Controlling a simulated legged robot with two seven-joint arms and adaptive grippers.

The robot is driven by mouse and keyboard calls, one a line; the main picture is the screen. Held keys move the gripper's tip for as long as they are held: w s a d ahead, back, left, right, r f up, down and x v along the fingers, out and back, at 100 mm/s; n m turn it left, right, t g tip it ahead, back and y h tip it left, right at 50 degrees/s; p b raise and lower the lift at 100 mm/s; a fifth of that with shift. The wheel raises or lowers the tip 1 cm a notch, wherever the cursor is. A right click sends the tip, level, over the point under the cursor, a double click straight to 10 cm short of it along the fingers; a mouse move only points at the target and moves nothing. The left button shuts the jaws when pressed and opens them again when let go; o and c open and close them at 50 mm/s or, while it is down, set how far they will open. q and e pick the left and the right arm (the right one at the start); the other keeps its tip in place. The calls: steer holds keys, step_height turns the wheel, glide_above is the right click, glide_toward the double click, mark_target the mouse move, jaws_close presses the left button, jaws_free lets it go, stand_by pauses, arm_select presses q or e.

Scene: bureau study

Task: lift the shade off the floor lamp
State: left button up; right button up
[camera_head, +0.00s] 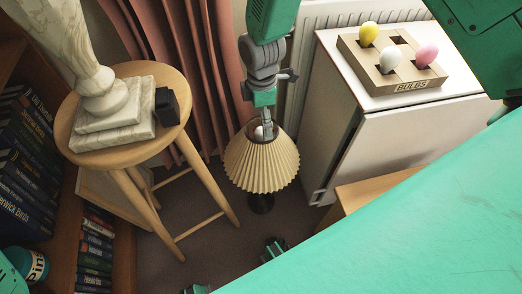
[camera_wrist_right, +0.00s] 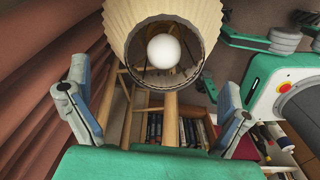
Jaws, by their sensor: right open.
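The floor lamp's pleated cream shade (camera_head: 262,167) sits on its dark stand (camera_head: 261,203) in the middle of the head view. A white bulb (camera_head: 259,131) shows in its top opening. My right gripper (camera_head: 264,128) is right at the shade's top, seen edge-on. In the right wrist view the shade (camera_wrist_right: 165,14) and bulb (camera_wrist_right: 163,51) lie ahead, between and beyond the two spread fingers (camera_wrist_right: 152,98), which hold nothing. Contact with the shade cannot be told. My left gripper (camera_head: 236,268) is low at the bottom of the head view, its fingertips apart and empty.
A wooden stool (camera_head: 127,172) with a marble pedestal (camera_head: 112,115) and a small black box (camera_head: 167,106) stands left of the lamp. A bookshelf (camera_head: 125,240) is farther left, curtains (camera_head: 185,60) behind. A white cabinet (camera_head: 385,140) carrying a bulb holder (camera_head: 392,75) is at right.

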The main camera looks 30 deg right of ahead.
mark_target(262, 146)
steer(key=f+b, duration=0.1)
steer(key=f, duration=0.1)
steer(key=f+b, duration=0.1)
steer(key=f, duration=0.2)
steer(key=shift+s+a+f+b, duration=0.1)
steer(key=shift+s+f+b, duration=0.1)
steer(key=shift+f+b, duration=0.1)
steer(key=shift+r, duration=0.15)
steer(key=c, duration=1.6)
